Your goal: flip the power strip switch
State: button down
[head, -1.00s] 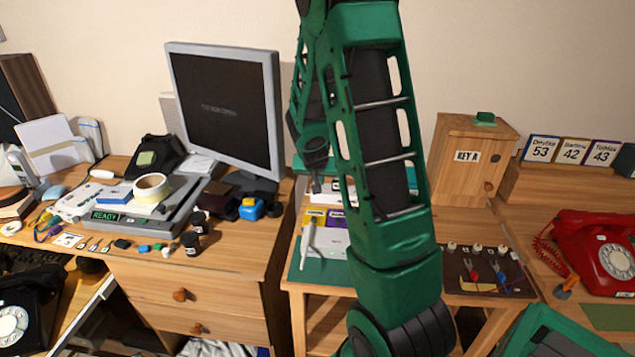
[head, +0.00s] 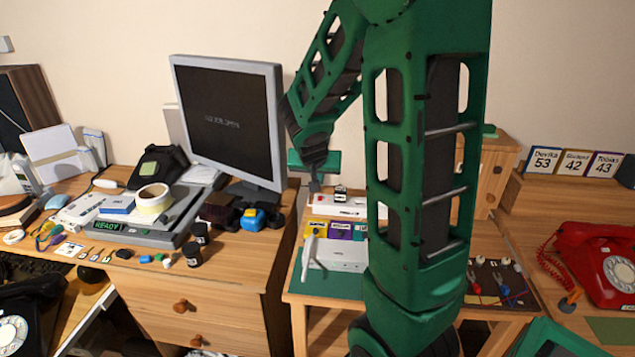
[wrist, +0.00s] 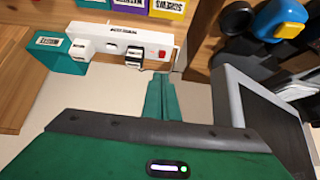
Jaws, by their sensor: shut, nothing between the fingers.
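The white power strip (wrist: 117,38) lies across the top of the wrist view, with a small red switch (wrist: 162,53) near its right end. A black plug (wrist: 134,58) and a white plug (wrist: 80,49) are in it. In the head view the power strip (head: 350,211) sits at the back of the small middle desk. My gripper (wrist: 161,76) is shut and empty, its green fingertips just short of the switch in the wrist view. In the head view my gripper (head: 314,188) points down over the strip's left end. I cannot tell whether the fingertips touch it.
A teal box (wrist: 64,55) adjoins the strip's left end in the wrist view. The monitor (head: 228,118) stands close left of my gripper. A red dial phone (head: 603,258) is far right.

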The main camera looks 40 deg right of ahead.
jog(key=shift+s+a+r, duration=0.55)
jog(key=shift+s, duration=0.1)
jog(key=s+a+r+n+g+y, duration=0.1)
jog(key=s+a, duration=0.4)
jog(key=s, duration=0.8)
jog(key=s+a+r+n+g+y, duration=0.1)
jog(key=s+a+g+y, duration=0.3)
jog(key=s, duration=1)
jog(key=shift+s+a+n+y, duration=0.3)
jog(key=shift+a+n+y, duration=0.25)
jog(key=shift+a, duration=0.7)
jog(key=shift+w, duration=0.1)
jog(key=shift+w+f, duration=0.25)
jog(key=shift+w, duration=0.25)
